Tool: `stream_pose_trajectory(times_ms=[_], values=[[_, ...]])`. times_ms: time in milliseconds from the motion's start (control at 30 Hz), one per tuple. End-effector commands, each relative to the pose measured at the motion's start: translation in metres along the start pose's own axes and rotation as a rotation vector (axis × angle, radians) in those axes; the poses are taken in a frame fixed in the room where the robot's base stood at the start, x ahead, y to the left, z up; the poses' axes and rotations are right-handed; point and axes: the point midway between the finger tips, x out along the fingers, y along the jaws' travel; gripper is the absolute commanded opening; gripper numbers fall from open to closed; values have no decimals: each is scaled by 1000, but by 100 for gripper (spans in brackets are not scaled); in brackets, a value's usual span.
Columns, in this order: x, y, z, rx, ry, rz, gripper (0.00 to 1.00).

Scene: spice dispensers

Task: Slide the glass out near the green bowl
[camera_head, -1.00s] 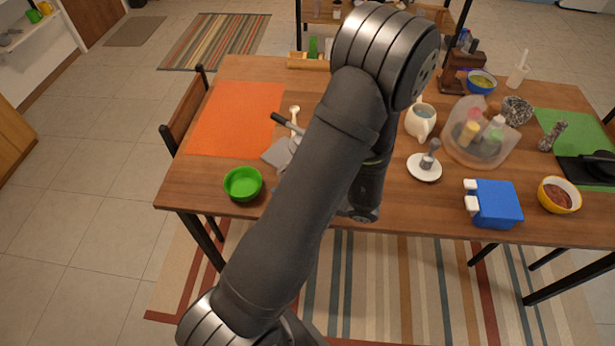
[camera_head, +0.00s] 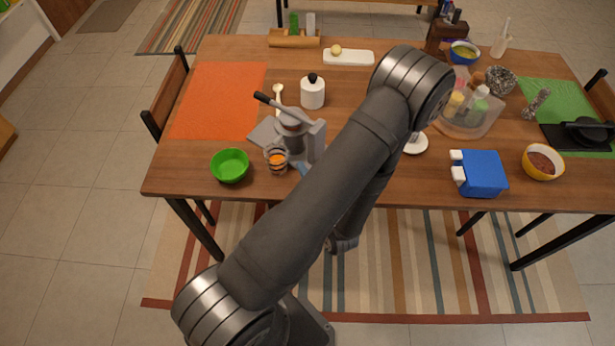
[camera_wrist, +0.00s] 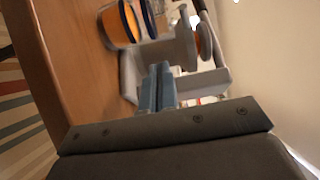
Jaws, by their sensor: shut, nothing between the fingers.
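The glass (camera_head: 277,160), with orange contents and dark bands, stands upright at the left front of the grey juice press (camera_head: 318,140). In the wrist view the glass (camera_wrist: 119,24) shows at the top, with the press (camera_wrist: 130,75) beside it. The green bowl (camera_head: 230,166) sits left of the glass with a small gap, near the table's front edge. My gripper (camera_wrist: 157,76) is shut and empty, its blue fingers apart from the glass and in front of the press. In the head view my forearm hides most of the gripper, and only a bluish fingertip shows right of the glass.
An orange mat (camera_head: 218,100) lies behind the bowl. A white spoon (camera_head: 278,93) and a white jar (camera_head: 312,92) stand or lie behind the press. A blue box (camera_head: 484,173), a clear bin of bottles (camera_head: 470,115) and a yellow bowl (camera_head: 542,162) are at the right.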

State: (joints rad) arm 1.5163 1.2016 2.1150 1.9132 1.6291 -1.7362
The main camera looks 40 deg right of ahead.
Motion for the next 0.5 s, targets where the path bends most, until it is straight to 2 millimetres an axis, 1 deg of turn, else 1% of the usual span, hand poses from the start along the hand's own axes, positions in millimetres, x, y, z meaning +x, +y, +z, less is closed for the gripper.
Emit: stream_pose_trajectory(times_ms=[33, 100, 300, 500], values=[[8, 0, 1, -1, -5, -1, 0], [17, 0, 1, -1, -5, -1, 0], [41, 0, 1, -1, -4, -1, 0], [54, 0, 1, 0, -2, -1, 0]])
